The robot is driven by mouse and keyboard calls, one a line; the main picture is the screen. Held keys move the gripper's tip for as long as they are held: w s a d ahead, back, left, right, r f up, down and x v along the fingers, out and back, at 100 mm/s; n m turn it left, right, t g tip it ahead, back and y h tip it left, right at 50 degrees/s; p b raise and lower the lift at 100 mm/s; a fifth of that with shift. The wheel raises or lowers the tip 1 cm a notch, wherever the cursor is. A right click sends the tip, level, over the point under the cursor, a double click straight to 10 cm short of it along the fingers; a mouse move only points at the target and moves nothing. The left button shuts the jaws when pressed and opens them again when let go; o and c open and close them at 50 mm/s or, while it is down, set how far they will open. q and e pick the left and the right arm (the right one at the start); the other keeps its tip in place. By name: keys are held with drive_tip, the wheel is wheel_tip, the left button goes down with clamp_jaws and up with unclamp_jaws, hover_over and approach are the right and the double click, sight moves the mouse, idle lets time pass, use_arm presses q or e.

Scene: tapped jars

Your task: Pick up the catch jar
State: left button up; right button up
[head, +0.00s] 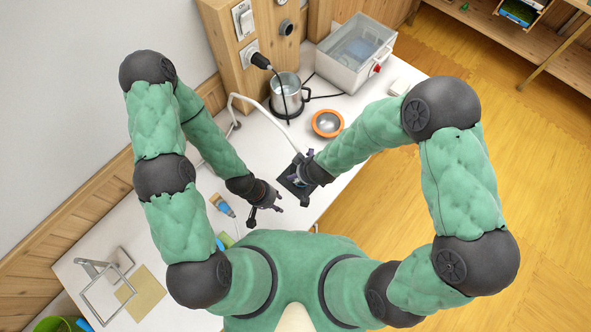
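No thing here is clearly the catch jar. A large pale box with a translucent upper part (352,52) and a small red part on its side stands at the back right of the white table. A metal pot (287,92) and an orange-rimmed bowl (327,123) stand in front of it. My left gripper (268,213) is open and empty above the table, near its front edge. My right gripper (297,176) is right of it, over a dark square piece (296,192) with something purple; its fingers are too hidden to tell their state.
A white curved tube (262,104) arches over the table. A black cable hangs from the wall plug (259,60) across the pot. A blue and tan item (222,205) lies left of my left gripper. A metal frame (105,275) and tan mat (141,293) are at the near left.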

use_arm(q)
wheel_tip(320, 180, down, 3)
drive_tip(key=b, duration=0.2)
drive_tip(key=shift+b, duration=0.35)
use_arm(e)
drive_tip(key=x, duration=0.9)
drive_tip(key=shift+w+d+f, duration=0.1)
drive_tip(key=shift+d+f, duration=0.1)
drive_tip(key=shift+f, duration=0.2)
use_arm(q)
drive_tip(key=shift+d, duration=0.1)
use_arm(e)
drive_tip(key=c, duration=1)
